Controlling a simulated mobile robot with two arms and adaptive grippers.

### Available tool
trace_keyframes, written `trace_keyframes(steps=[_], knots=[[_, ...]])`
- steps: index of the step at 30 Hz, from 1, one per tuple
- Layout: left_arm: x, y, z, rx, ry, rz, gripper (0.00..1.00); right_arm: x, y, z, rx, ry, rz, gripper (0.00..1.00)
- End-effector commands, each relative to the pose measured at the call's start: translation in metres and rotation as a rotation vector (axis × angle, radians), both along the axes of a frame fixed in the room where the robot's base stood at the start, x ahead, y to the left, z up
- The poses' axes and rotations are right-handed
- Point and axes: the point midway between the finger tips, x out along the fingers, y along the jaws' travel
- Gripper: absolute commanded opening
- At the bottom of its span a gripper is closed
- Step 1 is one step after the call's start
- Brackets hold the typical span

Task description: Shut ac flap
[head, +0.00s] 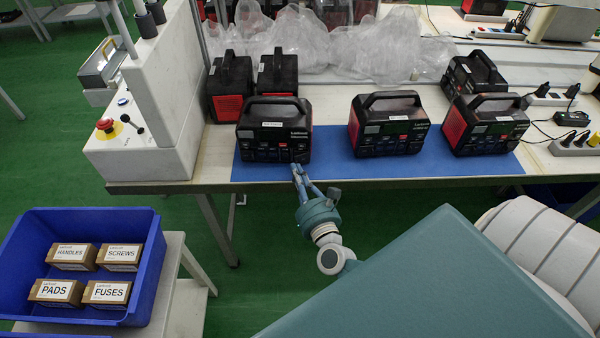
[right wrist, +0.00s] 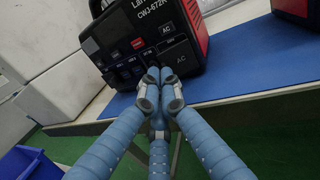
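The nearest-left black and red power station (head: 274,130) stands upright on the blue mat (head: 400,168), front towards me. In the right wrist view its front (right wrist: 135,45) is close and tilted in the picture. A dark AC flap (right wrist: 181,56) marked "AC" is at the lower right of that front, below another AC label. I cannot tell how far the flap stands open. My right gripper (head: 297,170) is in front of the station's lower right; its fingertips (right wrist: 158,90) are together, with nothing seen between them, just below the flap. Contact is unclear. My left gripper is out of view.
More power stations stand right (head: 388,125) and behind. A white machine (head: 150,90) with a red button is at the left. A blue bin (head: 150,268) with several small boxes is at the lower left. Clear plastic wrap (head: 370,45) lies behind.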

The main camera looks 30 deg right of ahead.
Motion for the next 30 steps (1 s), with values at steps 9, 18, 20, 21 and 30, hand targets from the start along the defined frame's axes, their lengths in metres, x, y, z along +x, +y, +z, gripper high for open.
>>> trace_keyframes(steps=[9, 18, 20, 21, 30], knots=[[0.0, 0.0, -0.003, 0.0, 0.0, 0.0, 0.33, 0.01, 0.006, -0.001, 0.009, -0.002, -0.147, 0.0], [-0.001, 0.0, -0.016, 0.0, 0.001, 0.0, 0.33, 0.021, 0.007, -0.002, 0.002, -0.002, -0.285, 0.0], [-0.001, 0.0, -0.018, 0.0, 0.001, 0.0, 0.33, 0.023, 0.007, -0.002, 0.001, 0.0, -0.283, 0.0], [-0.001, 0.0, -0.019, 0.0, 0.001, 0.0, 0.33, 0.024, 0.007, -0.002, 0.001, 0.0, -0.282, 0.0], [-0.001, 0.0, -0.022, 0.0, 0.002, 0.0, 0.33, 0.027, 0.007, 0.0, 0.001, 0.0, -0.282, 0.0]])
